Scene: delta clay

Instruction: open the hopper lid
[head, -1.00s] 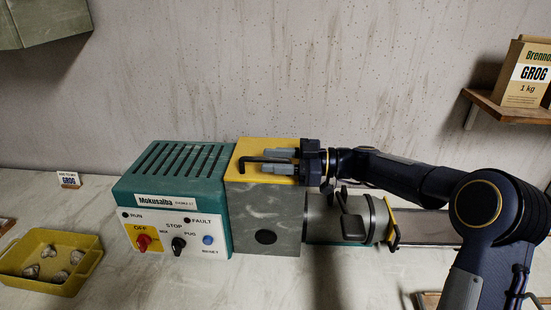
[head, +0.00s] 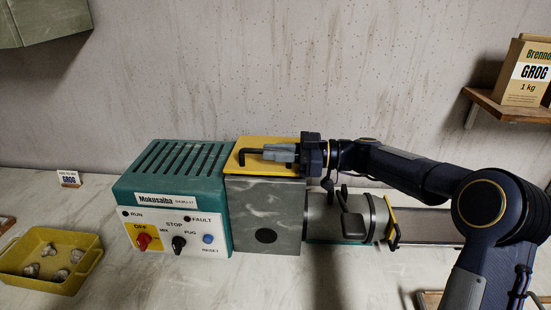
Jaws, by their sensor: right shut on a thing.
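The machine has a teal motor housing (head: 172,172) and a grey hopper box (head: 262,215) with a yellow lid (head: 258,142) on top. The lid lies flat over the box. A dark bent handle (head: 248,152) rises from the lid. My right gripper (head: 268,153) comes in from the right over the lid, and its grey fingers are shut on the handle. The fingers hide part of the handle and lid. My left gripper is not in view.
A steel barrel (head: 328,215) with a lever extends right from the hopper. The front panel has a red switch (head: 143,241), a black knob and a blue button. A yellow tray (head: 80,270) with lumps stands at left. A shelf with a grog box (head: 525,75) is at upper right.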

